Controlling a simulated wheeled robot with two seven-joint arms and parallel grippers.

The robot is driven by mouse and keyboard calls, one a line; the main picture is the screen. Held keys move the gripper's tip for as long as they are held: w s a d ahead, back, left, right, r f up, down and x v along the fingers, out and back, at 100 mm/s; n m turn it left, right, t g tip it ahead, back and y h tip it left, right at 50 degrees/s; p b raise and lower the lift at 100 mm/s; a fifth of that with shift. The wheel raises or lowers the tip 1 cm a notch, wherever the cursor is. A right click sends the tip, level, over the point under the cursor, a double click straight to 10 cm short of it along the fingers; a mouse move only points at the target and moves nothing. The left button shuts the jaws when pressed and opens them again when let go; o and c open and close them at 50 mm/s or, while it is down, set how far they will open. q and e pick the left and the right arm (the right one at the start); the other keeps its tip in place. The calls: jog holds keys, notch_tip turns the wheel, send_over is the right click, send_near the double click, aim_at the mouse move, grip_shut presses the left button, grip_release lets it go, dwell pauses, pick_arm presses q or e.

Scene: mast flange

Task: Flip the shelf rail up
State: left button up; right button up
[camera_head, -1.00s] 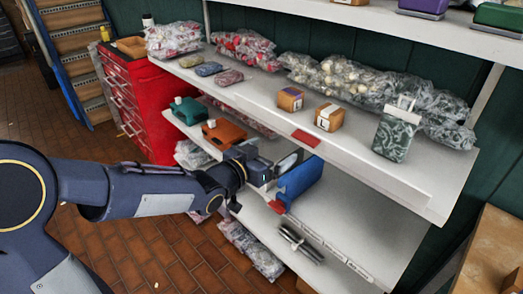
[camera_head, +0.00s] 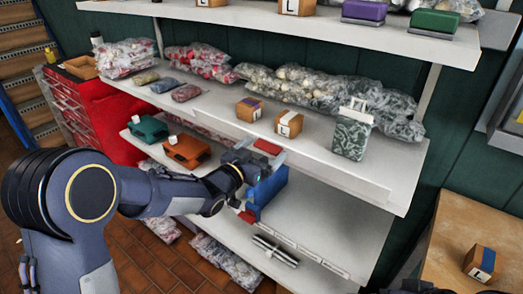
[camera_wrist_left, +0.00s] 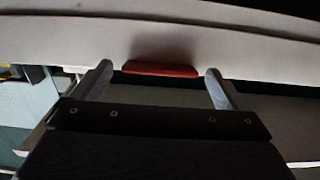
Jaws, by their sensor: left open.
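The shelf rail (camera_head: 340,176) is a long pale strip along the front edge of the middle shelf. A red tab (camera_head: 267,146) sits on that front edge. In the left wrist view, the pale rail (camera_wrist_left: 220,44) runs across the picture with the red tab (camera_wrist_left: 160,69) at its lower edge. My left gripper (camera_head: 268,157) is at the shelf front, just below the tab. In the left wrist view, its fingers (camera_wrist_left: 160,82) are open, one on each side of the tab, with nothing held. Contact with the rail cannot be told.
Two small boxes (camera_head: 289,124) and a patterned canister (camera_head: 351,136) stand on the middle shelf, with bagged goods behind. A blue bin (camera_head: 267,190) is on the lower shelf beneath the gripper.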

pick_arm(q)
jog(key=c, duration=1)
jog(key=r+p, duration=0.1)
jog(key=p, duration=0.1)
jog(key=g+y+p, duration=0.1)
jog(key=p, duration=0.1)
jog(key=shift+w+d+r+g, duration=0.3)
jog(key=shift+w+r, duration=0.05)
jog(key=shift+w, duration=0.05)
jog(key=shift+w+d+f+g+y+p, duration=0.1)
jog(key=shift+f+g+y+p, duration=0.05)
jog(key=shift+g+y+p, duration=0.2)
jog(key=shift+f, duration=0.1)
jog(key=o, duration=1)
